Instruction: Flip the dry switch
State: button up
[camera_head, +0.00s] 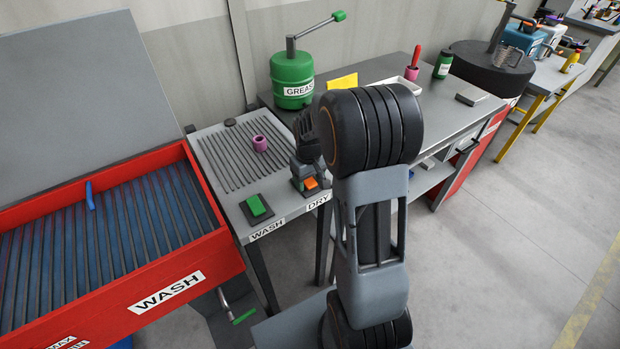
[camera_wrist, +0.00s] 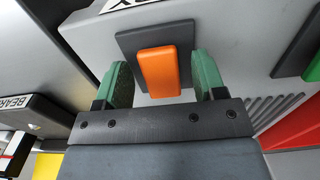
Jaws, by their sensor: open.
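The dry switch (camera_head: 311,183) is an orange rocker on a dark plate, beside the DRY label (camera_head: 318,201) at the table's front edge. In the wrist view the orange rocker (camera_wrist: 159,72) sits between the two green fingertips of my gripper (camera_wrist: 160,85). The fingers are apart, one on each side of the rocker, and hold nothing. I cannot tell whether they touch the plate. In the head view my gripper (camera_head: 305,178) is right at the switch and partly hides its plate. The green wash switch (camera_head: 257,205) lies to the left, above the WASH label (camera_head: 267,229).
A pink ring-like part (camera_head: 260,143) stands on the slatted table (camera_head: 228,160). A red WASH basin (camera_head: 150,270) with an open lid is at left. A green GREASE pot (camera_head: 292,80) stands behind. A grey bench (camera_head: 455,115) is at right. The floor at right is clear.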

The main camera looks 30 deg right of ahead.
jog(key=c, duration=0.9)
jog(key=shift+w+r+g+p, duration=0.1)
jog(key=shift+r+g+p, duration=0.35)
jog(key=shift+p, duration=0.55)
jog(key=shift+w+g+p, duration=0.1)
jog(key=shift+g+p, duration=0.35)
jog(key=shift+p, duration=0.15)
jog(key=shift+w+f+g+p, duration=0.15)
jog(key=shift+f+g+p, duration=0.15)
jog(key=shift+g+p, duration=0.55)
jog(key=o, duration=0.9)
jog(key=shift+r, duration=0.1)
jog(key=b+v, duration=0.1)
jog(key=v, duration=1.2)
jog(key=shift+w+a+r, duration=0.25)
jog(key=shift+a, duration=0.05)
